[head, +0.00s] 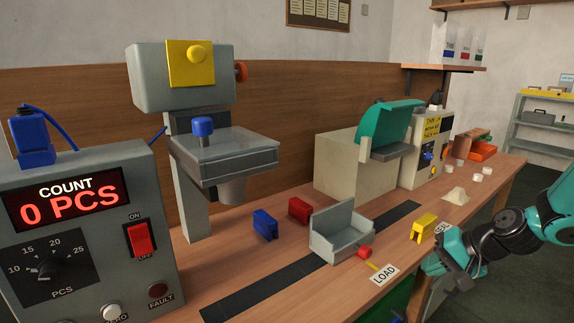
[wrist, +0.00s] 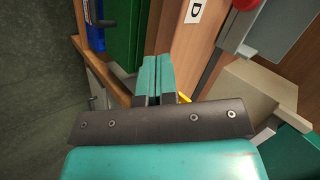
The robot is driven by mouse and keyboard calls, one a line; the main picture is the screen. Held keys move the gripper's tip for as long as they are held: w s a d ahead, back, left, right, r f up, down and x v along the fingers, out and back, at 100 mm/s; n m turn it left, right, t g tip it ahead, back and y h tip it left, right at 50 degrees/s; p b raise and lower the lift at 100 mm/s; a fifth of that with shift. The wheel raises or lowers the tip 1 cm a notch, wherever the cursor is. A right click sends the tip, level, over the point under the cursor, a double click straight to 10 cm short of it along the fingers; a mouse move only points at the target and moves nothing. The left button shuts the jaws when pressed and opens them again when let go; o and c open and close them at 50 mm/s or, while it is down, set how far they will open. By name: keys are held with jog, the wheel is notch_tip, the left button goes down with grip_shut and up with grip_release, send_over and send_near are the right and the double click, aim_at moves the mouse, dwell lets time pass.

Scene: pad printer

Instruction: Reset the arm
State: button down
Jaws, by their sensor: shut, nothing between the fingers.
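My gripper (head: 451,275) is at the front right of the bench in the head view, at the end of my teal and black arm. It is near the table's front edge, close to the yellow block and the LOAD label (head: 385,274). In the wrist view its two teal fingers (wrist: 158,80) are together, with nothing between them. A yellow block (head: 424,228) stands on the bench just beyond the gripper. In the wrist view only a small yellow bit (wrist: 184,98) shows beside the fingers.
A grey fixture (head: 341,233) with a red knob stands on the dark strip. Blue (head: 265,224) and red (head: 299,210) blocks are behind it. The pad printer (head: 222,153) and count box (head: 84,240) are at left; a teal-topped machine (head: 375,150) is behind. Floor is free at right.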

jog(key=s+a+r+n+g, duration=0.2)
jog(key=s+a+r+n, duration=0.3)
jog(key=a+r, duration=0.45)
jog(key=s+a+r+n+g+h, duration=0.1)
jog(key=s+a+r+n, duration=0.1)
jog(key=s+a+n, duration=0.3)
jog(key=s+a+r+g, duration=0.1)
jog(key=s+a+r, duration=0.1)
jog(key=s, duration=0.6)
jog(key=s+a+r+n+g+h, duration=0.1)
jog(key=s+a+r+n, duration=0.1)
jog(key=s+a+n, duration=0.3)
notch_tip(320, 180, up, 20)
jog(key=s+d+m+p, duration=0.1)
jog(key=p, duration=1.8)
jog(key=shift+s+f+m, duration=0.2)
jog(key=shift+s+m, duration=0.1)
jog(key=shift+d, duration=0.1)
